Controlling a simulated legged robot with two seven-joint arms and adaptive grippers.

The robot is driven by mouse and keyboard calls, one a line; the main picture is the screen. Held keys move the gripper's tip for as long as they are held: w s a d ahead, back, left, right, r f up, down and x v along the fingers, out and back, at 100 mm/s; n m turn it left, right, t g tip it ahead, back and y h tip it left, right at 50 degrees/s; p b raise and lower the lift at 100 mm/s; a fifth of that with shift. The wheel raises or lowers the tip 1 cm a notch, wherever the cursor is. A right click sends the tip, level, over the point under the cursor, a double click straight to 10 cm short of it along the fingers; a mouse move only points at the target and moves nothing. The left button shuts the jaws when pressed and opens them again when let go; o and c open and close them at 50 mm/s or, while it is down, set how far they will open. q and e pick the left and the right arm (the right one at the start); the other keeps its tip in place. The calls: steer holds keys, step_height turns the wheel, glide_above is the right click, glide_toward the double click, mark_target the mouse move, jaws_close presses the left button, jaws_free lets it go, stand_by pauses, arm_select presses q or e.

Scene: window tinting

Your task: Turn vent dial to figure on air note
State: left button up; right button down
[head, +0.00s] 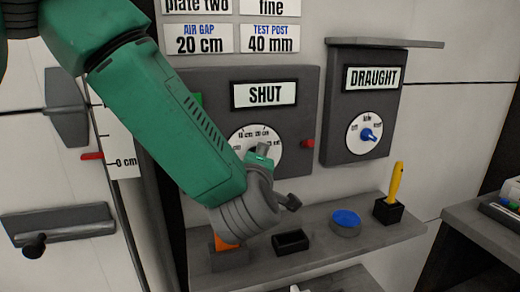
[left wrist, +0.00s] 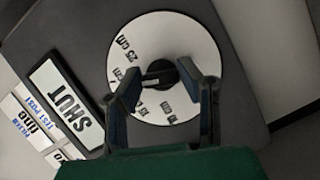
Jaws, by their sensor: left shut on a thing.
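The air note (head: 199,38) reads "AIR GAP 20 cm" at the upper left of the head view. Below it, the vent dial (head: 240,133) is a white disc with cm figures on a grey box under a SHUT sign (head: 264,94). My left arm hides its lower part. In the left wrist view, my left gripper (left wrist: 163,76) has a finger on each side of the dial's black knob (left wrist: 166,71) and is shut on it. The dial face (left wrist: 150,30) shows 25 cm and 15 cm; the figure between is partly covered by a finger. The knob's exact pointing is unclear.
A DRAUGHT box with a blue-knobbed dial (head: 369,135) hangs to the right. A red button (head: 309,143) sits on the vent box's right edge. The shelf below holds a black tray (head: 291,241), a blue round lid (head: 345,220) and a yellow-handled tool (head: 396,182) in a holder.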

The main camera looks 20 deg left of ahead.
arm_select(q)
steer(key=shift+a+f, duration=0.1)
steer(key=shift+a, duration=0.05)
stand_by(0.4)
steer(key=o, duration=1.1)
steer(key=shift+o, duration=0.2)
steer(key=shift+w+a, duration=0.1)
steer(key=shift+w, duration=0.1)
steer(key=v, duration=1.2)
steer(key=shift+f, duration=0.1)
